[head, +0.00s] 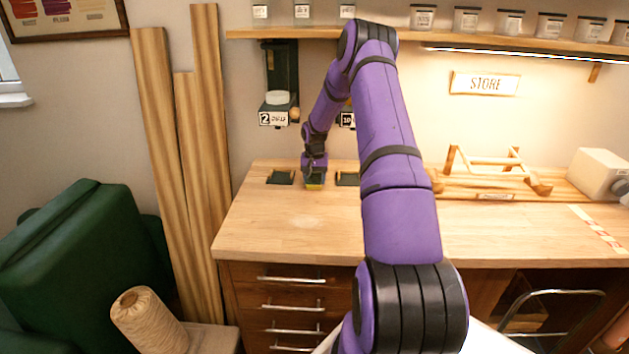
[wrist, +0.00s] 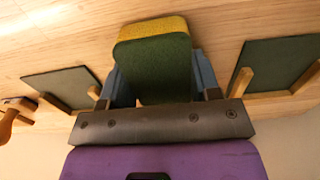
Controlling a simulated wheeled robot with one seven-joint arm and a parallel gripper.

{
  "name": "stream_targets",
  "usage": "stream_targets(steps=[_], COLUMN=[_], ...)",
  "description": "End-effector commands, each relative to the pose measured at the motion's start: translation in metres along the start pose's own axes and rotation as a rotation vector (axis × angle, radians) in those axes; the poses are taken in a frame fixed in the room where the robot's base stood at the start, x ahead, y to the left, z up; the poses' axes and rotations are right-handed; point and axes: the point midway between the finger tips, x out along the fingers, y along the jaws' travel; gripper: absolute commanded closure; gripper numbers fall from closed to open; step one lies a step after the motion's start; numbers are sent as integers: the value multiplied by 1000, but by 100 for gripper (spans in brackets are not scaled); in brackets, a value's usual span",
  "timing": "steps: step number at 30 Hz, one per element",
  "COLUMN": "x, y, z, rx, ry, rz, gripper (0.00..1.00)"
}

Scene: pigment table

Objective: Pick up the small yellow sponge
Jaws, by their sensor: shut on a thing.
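The small sponge (wrist: 155,65) has a yellow layer and a dark green layer. In the wrist view it sits between the two fingers of my gripper (wrist: 152,88), which is shut on it. In the head view my gripper (head: 314,174) points down at the back left of the table, and the sponge (head: 314,186) shows as a small green and yellow block beneath it. I cannot tell whether the sponge touches the tabletop.
A dark flat panel (head: 281,177) lies left of my gripper and another (head: 347,179) lies right. A wooden rack (head: 490,165) stands farther right. A dispenser labelled 2 (head: 279,105) hangs on the wall above. The front left of the wooden table (head: 275,225) is clear.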

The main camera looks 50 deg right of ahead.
Motion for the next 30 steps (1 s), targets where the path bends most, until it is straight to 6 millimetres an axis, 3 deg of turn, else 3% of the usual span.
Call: stream_targets(steps=[7, 13, 20, 30], x=[-12, -38, -40, -47], y=[0, 0, 13, 37], z=[0, 0, 41, 117], rx=[1, 1, 0, 0], ry=[1, 2, -1, 0], rz=[0, 0, 1, 1], gripper=[68, 68, 68, 68])
